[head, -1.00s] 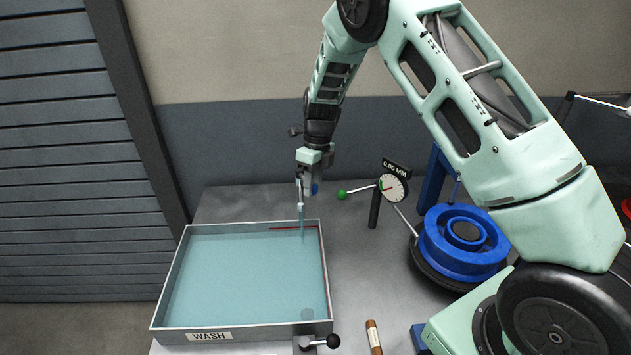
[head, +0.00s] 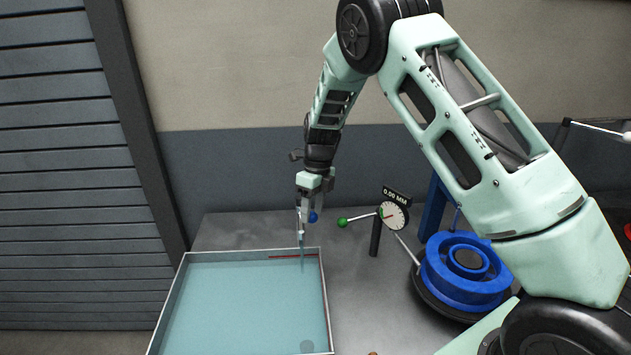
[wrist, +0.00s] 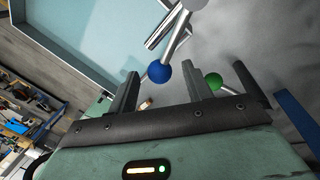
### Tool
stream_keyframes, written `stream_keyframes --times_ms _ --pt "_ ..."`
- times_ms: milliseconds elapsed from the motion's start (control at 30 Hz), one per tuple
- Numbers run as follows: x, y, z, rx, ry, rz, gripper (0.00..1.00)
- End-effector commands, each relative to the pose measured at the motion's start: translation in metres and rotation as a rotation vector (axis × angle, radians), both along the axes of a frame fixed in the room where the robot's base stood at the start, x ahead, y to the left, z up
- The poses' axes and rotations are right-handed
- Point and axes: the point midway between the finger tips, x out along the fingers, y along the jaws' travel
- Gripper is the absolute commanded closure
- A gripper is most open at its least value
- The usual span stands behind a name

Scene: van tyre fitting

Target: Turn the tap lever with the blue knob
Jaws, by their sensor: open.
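In the wrist view the blue knob (wrist: 159,72) sits on the end of a metal lever (wrist: 177,42), between my two fingers near the left one. My gripper (wrist: 185,85) is open, and the knob is not clamped. In the head view my gripper (head: 305,215) points down by the back right corner of the wash tray, partly hiding the tap. Whether a finger touches the knob cannot be told.
A water-filled tray (head: 174,300) lies left and below. A green knob on a rod (head: 342,223) and a dial gauge (head: 393,215) stand to the right; the green knob (wrist: 213,82) is also near my right finger. A blue wheel hub (head: 437,280) stands further right.

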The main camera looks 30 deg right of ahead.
Motion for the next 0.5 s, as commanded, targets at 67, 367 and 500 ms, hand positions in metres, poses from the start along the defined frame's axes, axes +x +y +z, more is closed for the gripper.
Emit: stream_keyframes --times_ms 67,367,500 --pt "0.002 -0.002 0.011 0.000 -0.006 0.000 0.50" --pt "0.009 -0.013 0.078 -0.001 -0.009 0.001 0.50" --pt "0.012 -0.019 0.110 -0.001 -0.008 0.001 0.50"
